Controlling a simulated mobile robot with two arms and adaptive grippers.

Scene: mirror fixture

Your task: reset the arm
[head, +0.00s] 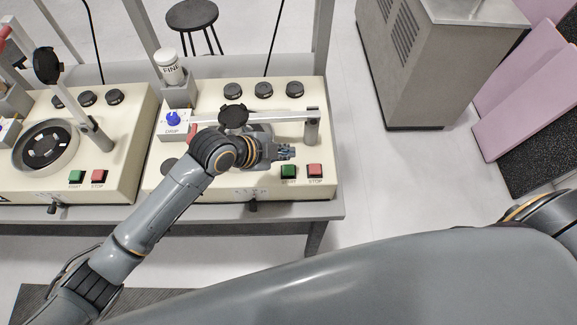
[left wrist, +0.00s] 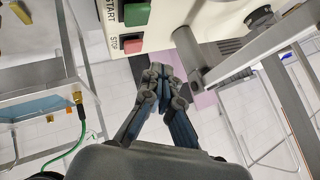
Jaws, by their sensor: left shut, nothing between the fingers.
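My left gripper (head: 286,152) is shut and empty, held over the right-hand cream machine (head: 327,190). It is left of that machine's metal swing arm post (head: 312,128) and just above its green START button (head: 289,171) and red STOP button (head: 315,170). The swing arm (head: 280,119) lies across the machine, with a black disc (head: 233,117) near its left part. My left arm hides much of the machine's middle. In the left wrist view the shut fingers (left wrist: 161,78) are below the red button (left wrist: 132,45) and green button (left wrist: 136,14). My right gripper is out of view.
A second cream machine (head: 140,100) stands to the left, its swing arm (head: 72,100) raised. A white FINE bottle (head: 168,65) and DRIP box with blue knob (head: 173,118) stand at the back left. A grey cabinet (head: 390,70) is beyond; floor between is clear.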

